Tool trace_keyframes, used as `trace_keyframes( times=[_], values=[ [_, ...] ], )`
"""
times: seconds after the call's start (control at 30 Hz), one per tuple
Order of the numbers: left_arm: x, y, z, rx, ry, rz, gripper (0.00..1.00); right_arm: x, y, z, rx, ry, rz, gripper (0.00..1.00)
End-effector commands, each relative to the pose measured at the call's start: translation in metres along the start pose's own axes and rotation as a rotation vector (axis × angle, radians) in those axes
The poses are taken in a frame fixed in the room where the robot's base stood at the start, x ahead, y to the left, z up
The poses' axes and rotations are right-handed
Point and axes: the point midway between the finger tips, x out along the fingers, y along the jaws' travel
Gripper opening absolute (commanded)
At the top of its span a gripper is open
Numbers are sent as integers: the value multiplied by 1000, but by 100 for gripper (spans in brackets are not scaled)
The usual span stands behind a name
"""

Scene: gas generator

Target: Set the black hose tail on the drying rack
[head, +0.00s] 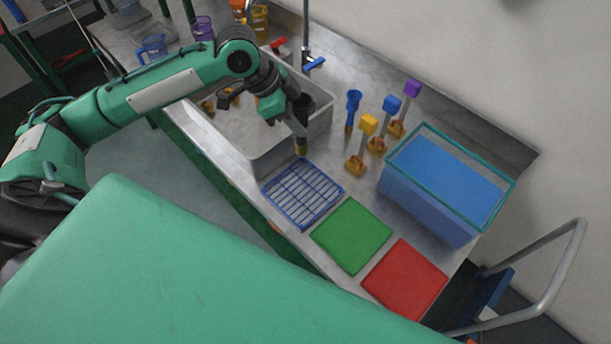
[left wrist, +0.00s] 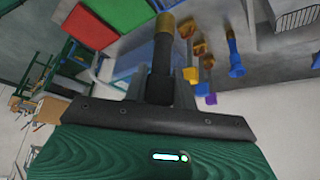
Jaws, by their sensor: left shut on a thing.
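My left gripper (head: 299,112) is shut on the black hose tail (head: 301,136), which has a dark body and a brass-coloured end pointing down. The hose tail also shows in the left wrist view (left wrist: 161,78), upright between the fingers, with its brass end at the top. The drying rack (head: 302,195) is a blue-framed wire grid lying on the counter. In the head view the brass end appears just past the rack's back edge, near the sink's rim; its exact height above is hard to tell. My right gripper is not in view.
A metal sink (head: 262,152) adjoins the rack. A green mat (head: 351,236) and a red mat (head: 405,279) lie to its right. A blue bin (head: 430,203) stands behind them. Several yellow-based fittings and a blue hose tail (head: 352,108) stand along the back.

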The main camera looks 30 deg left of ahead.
Motion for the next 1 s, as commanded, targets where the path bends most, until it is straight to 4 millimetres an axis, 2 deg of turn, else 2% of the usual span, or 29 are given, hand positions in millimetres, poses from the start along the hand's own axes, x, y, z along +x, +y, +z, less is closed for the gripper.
trace_keyframes(
  times=[0.13, 0.4, 0.63, 1.0],
  values=[
    [35, 1, 21, -4, -3, 6, 0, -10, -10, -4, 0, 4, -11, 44],
    [92, 1, 52, -2, -1, 3, 0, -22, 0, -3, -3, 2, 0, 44],
    [111, 0, 63, 0, 0, 0, 0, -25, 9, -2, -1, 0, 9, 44],
    [147, 0, 84, 0, 0, 1, 0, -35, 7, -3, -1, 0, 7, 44]
  ],
)
